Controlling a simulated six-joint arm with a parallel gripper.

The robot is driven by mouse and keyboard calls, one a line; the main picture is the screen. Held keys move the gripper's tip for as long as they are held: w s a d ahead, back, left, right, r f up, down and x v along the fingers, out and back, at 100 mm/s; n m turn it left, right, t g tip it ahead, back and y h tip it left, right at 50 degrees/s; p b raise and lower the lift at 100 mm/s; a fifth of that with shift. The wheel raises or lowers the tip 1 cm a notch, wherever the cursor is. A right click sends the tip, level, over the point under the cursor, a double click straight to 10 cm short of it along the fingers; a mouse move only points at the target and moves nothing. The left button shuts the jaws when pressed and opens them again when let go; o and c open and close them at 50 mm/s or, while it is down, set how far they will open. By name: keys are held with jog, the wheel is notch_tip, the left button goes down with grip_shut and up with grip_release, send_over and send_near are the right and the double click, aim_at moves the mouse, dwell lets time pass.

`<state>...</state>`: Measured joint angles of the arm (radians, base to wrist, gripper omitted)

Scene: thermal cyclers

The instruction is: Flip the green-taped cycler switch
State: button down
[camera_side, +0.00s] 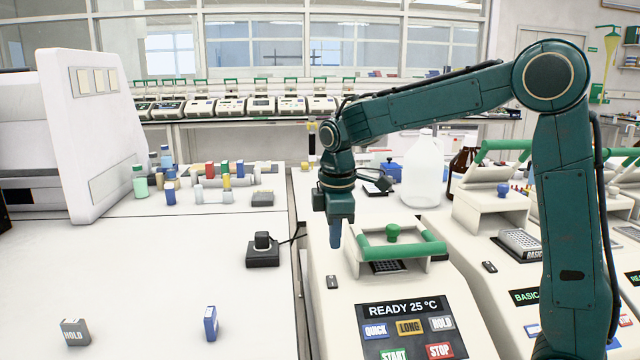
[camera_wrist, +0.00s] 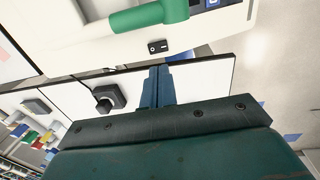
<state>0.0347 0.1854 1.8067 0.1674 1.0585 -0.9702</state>
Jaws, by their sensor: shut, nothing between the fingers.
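The nearest cycler (camera_side: 440,287) is cream with a green bar handle and a "READY 25 °C" display. It also shows in the wrist view (camera_wrist: 75,45), with its green handle at the top. A small black rocker switch (camera_side: 332,282) with white marks sits on its upper left surface; the wrist view shows this switch (camera_wrist: 158,46) just beyond the fingertips. My gripper (camera_side: 335,243) is shut and empty, pointing down over the cycler's left edge. Its fingers show together in the wrist view (camera_wrist: 160,72). A gap is visible between the fingertips and the switch.
More cyclers with green handles stand at the right, one with its own black switch (camera_side: 489,267). A black plug box (camera_side: 263,251), a grey HOLD block (camera_side: 75,332) and a blue block (camera_side: 211,323) lie on the left bench. A clear jug (camera_side: 422,175) stands behind.

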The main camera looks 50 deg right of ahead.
notch_tip(320, 180, up, 5)
send_over(333, 277)
jog(key=s+a, duration=0.2)
jog(key=a, duration=0.1)
jog(key=shift+s+d+f, duration=0.1)
jog(key=shift+s+d, duration=0.05)
jog(key=shift+w+d, duration=0.4)
jog(key=shift+d, duration=0.2)
jog(key=f, duration=0.9)
jog(key=w+d+f, duration=0.1)
jog(key=f, duration=0.3)
jog(key=shift+w+d+f, duration=0.1)
jog(key=shift+f, duration=0.25)
jog(key=shift+f, duration=0.3)
